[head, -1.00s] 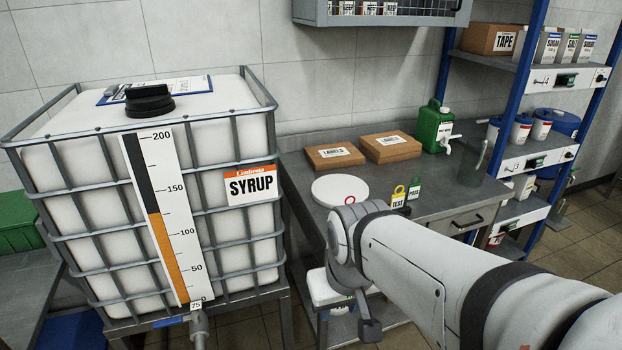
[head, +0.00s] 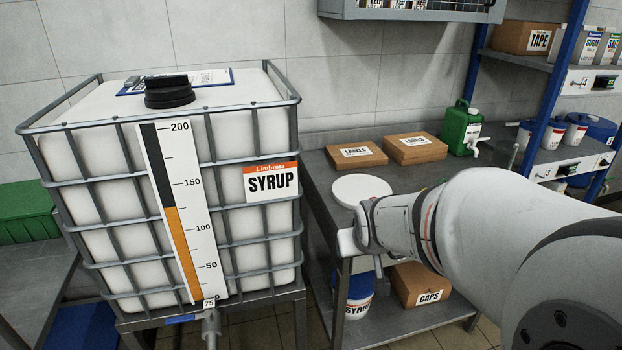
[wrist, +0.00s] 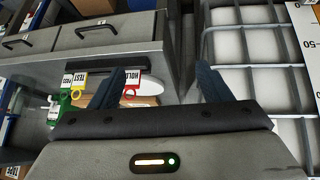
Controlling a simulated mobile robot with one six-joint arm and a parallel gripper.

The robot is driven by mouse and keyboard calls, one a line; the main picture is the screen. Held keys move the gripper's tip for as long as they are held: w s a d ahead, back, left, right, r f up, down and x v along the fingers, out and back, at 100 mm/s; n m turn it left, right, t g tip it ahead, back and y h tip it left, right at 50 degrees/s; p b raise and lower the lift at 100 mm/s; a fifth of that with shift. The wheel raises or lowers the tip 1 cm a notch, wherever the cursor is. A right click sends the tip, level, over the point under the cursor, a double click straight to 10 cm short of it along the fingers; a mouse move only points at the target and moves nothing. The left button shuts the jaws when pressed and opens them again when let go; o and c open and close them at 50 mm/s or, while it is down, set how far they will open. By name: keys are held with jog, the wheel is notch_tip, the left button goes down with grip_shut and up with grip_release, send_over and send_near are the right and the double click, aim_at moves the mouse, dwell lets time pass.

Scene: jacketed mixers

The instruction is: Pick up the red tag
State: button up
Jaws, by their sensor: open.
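The red tag (wrist: 132,85), with a white label that seems to read HOLD, shows in the wrist view just right of the left finger, toward the left side of the gap between the fingers. My gripper (wrist: 160,84) is open and empty, with its two dark fingers wide apart. I cannot tell how far the tag is from the fingers. In the head view my arm covers the place of the tags, and the red tag is hidden there.
A white round disc (head: 361,189) lies on the grey bench (head: 325,180), beside two cardboard label boxes (head: 356,155) (head: 414,148). A green canister (head: 461,128) stands behind. A caged syrup tank (head: 110,160) stands close on the left. Blue-framed shelves (head: 552,90) are at the right.

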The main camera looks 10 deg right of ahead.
jog(key=w+d+f+n+t+y+b, duration=0.1)
jog(key=w+d+f+t+b, duration=0.2)
jog(key=w+d+f+t, duration=0.4)
jog(key=w+d+f+t+y+b, duration=0.1)
jog(key=w+d+f+t+b, duration=0.1)
jog(key=w+d+t, duration=0.45)
jog(key=w, duration=0.3)
jog(key=w+a+g, duration=0.1)
jog(key=w, duration=0.2)
jog(key=w+a+g+p, duration=0.1)
jog(key=w, duration=0.2)
jog(key=shift+w+g, duration=0.15)
jog(key=shift+g, duration=0.1)
jog(key=shift+c, duration=0.2)
jog(key=c, duration=1)
jog(key=shift+r, duration=0.1)
